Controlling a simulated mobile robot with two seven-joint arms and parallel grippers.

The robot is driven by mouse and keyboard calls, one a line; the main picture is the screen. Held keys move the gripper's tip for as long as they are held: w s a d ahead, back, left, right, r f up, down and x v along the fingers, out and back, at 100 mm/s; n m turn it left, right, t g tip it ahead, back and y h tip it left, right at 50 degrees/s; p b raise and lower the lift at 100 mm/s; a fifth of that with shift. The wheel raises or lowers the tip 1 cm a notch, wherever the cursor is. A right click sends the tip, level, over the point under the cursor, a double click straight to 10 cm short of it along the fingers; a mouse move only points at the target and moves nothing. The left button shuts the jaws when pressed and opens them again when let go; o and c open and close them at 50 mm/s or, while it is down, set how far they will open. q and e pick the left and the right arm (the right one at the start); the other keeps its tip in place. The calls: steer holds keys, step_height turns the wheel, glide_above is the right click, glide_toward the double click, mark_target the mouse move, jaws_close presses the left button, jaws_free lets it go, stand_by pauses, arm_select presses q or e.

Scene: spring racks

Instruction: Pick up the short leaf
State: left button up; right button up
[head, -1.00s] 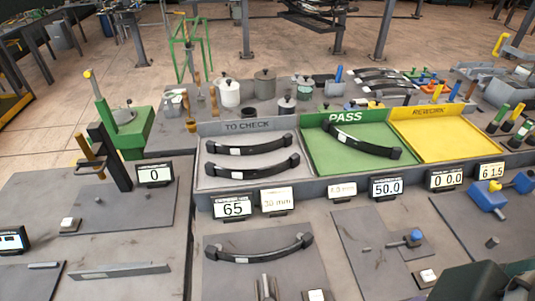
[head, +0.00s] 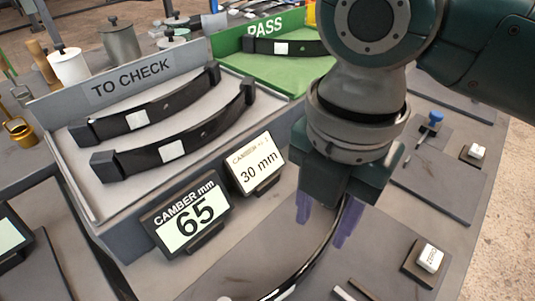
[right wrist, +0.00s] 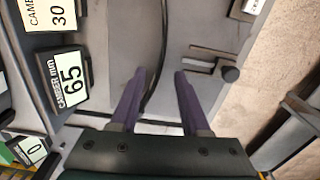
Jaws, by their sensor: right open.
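A dark curved leaf (head: 318,253) lies on the grey plate in front of the camber display. It also shows in the right wrist view (right wrist: 163,50), as a thin dark arc running between my fingers. My right gripper (head: 325,222) is open and over this leaf, one purple finger on each side; I cannot tell whether they touch it. The gripper hides part of the leaf. Two more dark leaves, a back one (head: 150,116) and a front one (head: 190,143), lie in the TO CHECK tray (head: 80,188). Another leaf (head: 300,47) lies in the green PASS tray (head: 262,67). My left gripper is out of view.
The display reading 65 (head: 188,217) and the 30 mm sign (head: 255,165) stand close left of the gripper. A block with a white button (head: 429,258) is at the right. Grey cans (head: 121,42) stand behind the tray.

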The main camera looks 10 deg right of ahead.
mark_target(313, 256)
step_height(313, 256, down, 3)
steer(key=shift+s+d+r, duration=0.15)
step_height(313, 256, down, 6)
steer(key=shift+s+r+b, duration=0.1)
steer(key=shift+b, duration=0.4)
steer(key=shift+c, duration=0.2)
jaws_close()
steer(key=shift+a, duration=0.2)
stand_by(0.6)
